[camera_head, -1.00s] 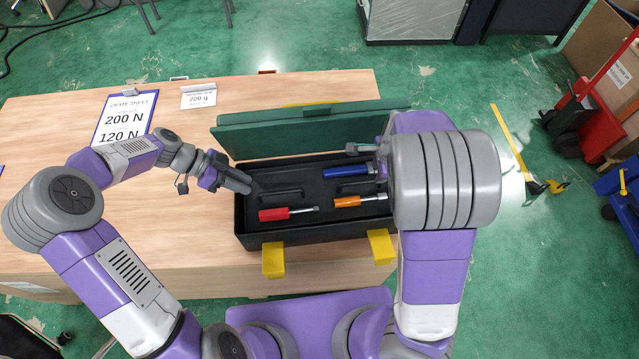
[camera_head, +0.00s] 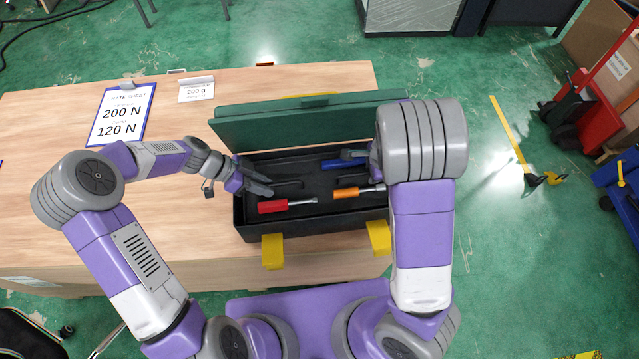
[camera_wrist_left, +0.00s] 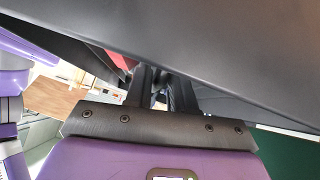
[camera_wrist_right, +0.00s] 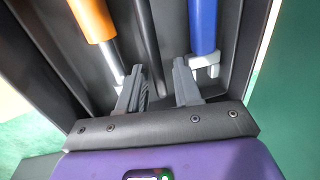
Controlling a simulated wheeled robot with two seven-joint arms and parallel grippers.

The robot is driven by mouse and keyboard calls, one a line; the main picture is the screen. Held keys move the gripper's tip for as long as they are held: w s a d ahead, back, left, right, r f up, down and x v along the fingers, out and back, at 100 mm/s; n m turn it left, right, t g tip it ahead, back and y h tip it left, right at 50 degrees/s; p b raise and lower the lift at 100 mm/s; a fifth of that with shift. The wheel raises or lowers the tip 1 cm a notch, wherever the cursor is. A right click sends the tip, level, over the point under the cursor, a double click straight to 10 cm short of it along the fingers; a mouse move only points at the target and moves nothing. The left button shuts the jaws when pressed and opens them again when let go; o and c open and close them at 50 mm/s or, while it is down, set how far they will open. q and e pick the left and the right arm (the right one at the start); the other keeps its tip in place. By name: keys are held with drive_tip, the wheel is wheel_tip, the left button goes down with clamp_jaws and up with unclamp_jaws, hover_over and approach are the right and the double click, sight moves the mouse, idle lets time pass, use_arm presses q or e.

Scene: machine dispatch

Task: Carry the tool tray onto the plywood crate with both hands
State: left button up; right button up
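The black tool tray (camera_head: 319,184) sits in an open black toolbox (camera_head: 325,222) on the wooden table. It holds a red-handled tool (camera_head: 273,207), an orange-handled one (camera_head: 346,194) and a blue-handled one (camera_head: 333,164). Two thin dark bar handles rise from it. My left gripper (camera_head: 270,187) is open beside the left handle (camera_head: 291,183). My right gripper (camera_wrist_right: 160,75) is open over the tray, with a dark bar (camera_wrist_right: 147,35) running between its fingers in the right wrist view. My right forearm hides the tray's right end. I cannot make out a plywood crate.
The green lid (camera_head: 300,122) stands open behind the tray. Yellow latches (camera_head: 272,251) hang at the toolbox front. A sheet (camera_head: 121,114) and a small card (camera_head: 196,90) are on the table. A red hand truck (camera_head: 590,105) stands right.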

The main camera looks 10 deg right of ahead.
use_arm(q)
clamp_jaws()
use_arm(e)
drive_tip(key=c, duration=0.4)
clamp_jaws()
use_arm(q)
drive_tip(key=shift+r, duration=0.15)
use_arm(e)
drive_tip(key=shift+r, duration=0.15)
